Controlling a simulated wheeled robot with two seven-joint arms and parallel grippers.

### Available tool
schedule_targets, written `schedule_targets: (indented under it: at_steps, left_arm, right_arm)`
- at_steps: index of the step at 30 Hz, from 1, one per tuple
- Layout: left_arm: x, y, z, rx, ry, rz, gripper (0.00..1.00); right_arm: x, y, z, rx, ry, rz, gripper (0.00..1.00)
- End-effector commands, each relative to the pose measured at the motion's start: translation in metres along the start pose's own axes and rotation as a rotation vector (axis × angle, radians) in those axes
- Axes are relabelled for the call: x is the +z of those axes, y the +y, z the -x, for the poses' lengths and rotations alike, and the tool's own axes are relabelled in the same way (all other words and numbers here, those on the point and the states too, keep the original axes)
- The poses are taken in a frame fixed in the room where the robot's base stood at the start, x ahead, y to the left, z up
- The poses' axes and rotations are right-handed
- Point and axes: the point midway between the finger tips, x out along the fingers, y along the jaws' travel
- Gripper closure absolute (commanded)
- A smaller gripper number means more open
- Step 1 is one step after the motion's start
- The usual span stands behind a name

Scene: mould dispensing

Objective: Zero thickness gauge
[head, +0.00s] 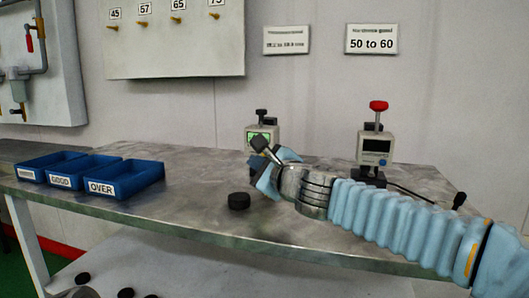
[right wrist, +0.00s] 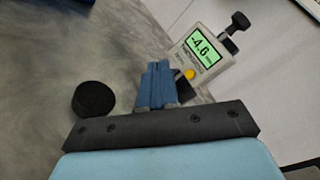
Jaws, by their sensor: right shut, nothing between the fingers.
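The thickness gauge (head: 262,137), with a lit green display and a black top knob, stands at the back of the table, partly hidden by my right arm. In the right wrist view the gauge (right wrist: 198,50) shows what looks like -4.6, with a yellow button (right wrist: 190,74) below the display. My right gripper (head: 266,178) is shut and empty in front of the gauge. In the right wrist view its blue fingertips (right wrist: 158,68) are close to the yellow button; I cannot tell whether they touch. My left gripper is not in view.
A black puck (head: 239,201) lies on the table (head: 200,210) beside my right gripper. A second gauge (head: 375,147) with a red knob stands to the right, with a cable. Blue bins (head: 127,180), two labelled GOOD and OVER, sit at left. Several dark pucks lie below the table.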

Motion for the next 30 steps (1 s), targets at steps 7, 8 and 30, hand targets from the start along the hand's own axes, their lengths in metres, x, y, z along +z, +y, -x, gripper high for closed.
schedule_targets:
  at_steps: [7, 8, 30]
  left_arm:
    - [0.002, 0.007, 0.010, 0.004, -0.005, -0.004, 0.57]
    - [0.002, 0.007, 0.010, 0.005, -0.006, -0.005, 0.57]
    - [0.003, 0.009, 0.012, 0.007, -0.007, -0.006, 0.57]
  right_arm:
    - [-0.015, -0.017, -0.022, 0.000, 0.001, 0.000, 1.00]
    - [-0.016, -0.018, -0.023, 0.000, 0.001, 0.001, 1.00]
    - [-0.022, -0.022, -0.030, 0.000, 0.000, 0.000, 1.00]
